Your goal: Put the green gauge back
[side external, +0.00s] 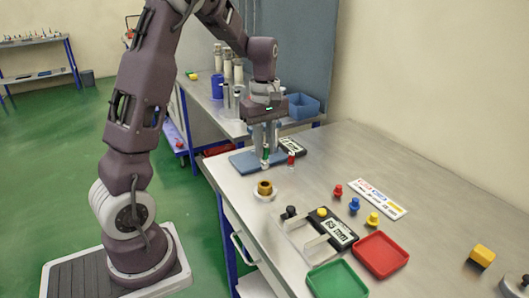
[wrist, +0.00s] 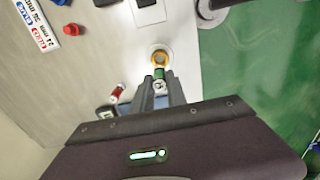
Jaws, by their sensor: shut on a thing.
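The green gauge (wrist: 159,74) is a small piece with a green band and a pale end. My gripper (side external: 266,160) is shut on it, and the fingers hide part of it. In the side view, the green gauge (side external: 266,153) is between the fingers at the blue pad (side external: 243,162). I cannot tell whether its lower end touches the pad. A similar red gauge (side external: 291,158) stands upright just right of my gripper; it also shows in the wrist view (wrist: 118,91). A dark block with a pale label (side external: 293,146) lies behind it.
A brass ring on a white disc (side external: 265,190) stands near the table's left edge. Red, blue and yellow knobs (side external: 354,204), a label strip (side external: 378,198), a display block (side external: 338,232), and red (side external: 380,256) and green trays (side external: 337,281) lie nearer.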

